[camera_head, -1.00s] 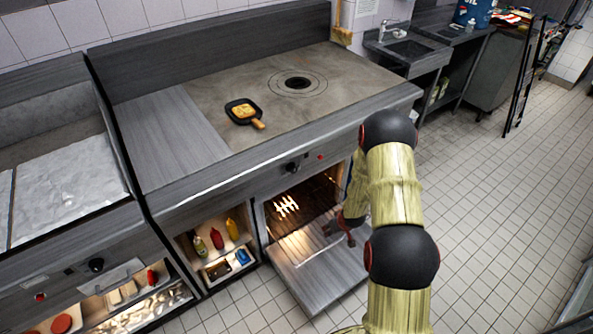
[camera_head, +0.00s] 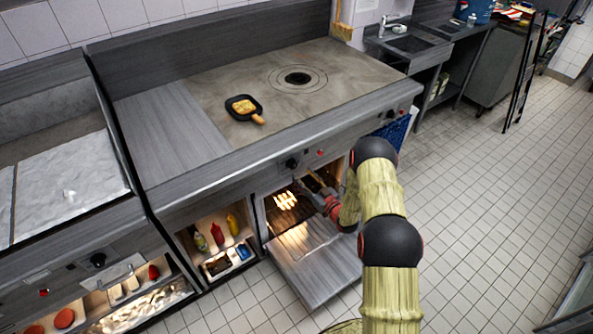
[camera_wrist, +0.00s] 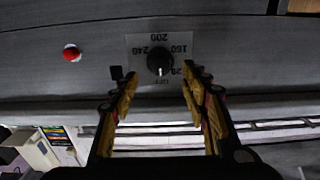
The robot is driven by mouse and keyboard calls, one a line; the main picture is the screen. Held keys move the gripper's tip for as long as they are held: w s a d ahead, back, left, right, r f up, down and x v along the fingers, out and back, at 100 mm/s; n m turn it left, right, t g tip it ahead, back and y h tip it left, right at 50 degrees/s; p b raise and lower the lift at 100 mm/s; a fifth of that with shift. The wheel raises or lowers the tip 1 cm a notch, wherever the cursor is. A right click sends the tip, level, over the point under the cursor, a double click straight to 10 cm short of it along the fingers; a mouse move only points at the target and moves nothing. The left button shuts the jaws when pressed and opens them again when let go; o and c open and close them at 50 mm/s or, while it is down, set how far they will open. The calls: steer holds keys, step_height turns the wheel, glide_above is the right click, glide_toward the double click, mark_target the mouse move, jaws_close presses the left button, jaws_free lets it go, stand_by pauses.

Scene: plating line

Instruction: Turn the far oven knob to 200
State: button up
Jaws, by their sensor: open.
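A black round oven knob (camera_wrist: 160,62) sits on a pale dial plate on the oven front panel. Its labels include 200, 240 and 160, with OFF at the lower edge in the wrist view. A faint light mark on the knob appears to face the OFF side. In the head view this looks like the knob (camera_head: 292,163) above the open oven door. My gripper (camera_wrist: 159,78) is open and empty, with the knob showing between and beyond its fingertips, apparently without contact. In the head view my gripper (camera_head: 318,196) is partly hidden in front of the oven opening.
A red button (camera_wrist: 72,53) sits beside the knob. The oven door (camera_head: 318,268) hangs open below my arm. Another knob (camera_head: 391,114) is farther right on the panel. A small pan (camera_head: 243,106) stands on the cooktop. Floor to the right is clear.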

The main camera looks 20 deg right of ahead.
mark_target(295, 167)
steer(key=shift+b+x, duration=0.45)
steer(key=shift+x, duration=2.3)
steer(key=c, duration=0.3)
steer(key=c, duration=0.9)
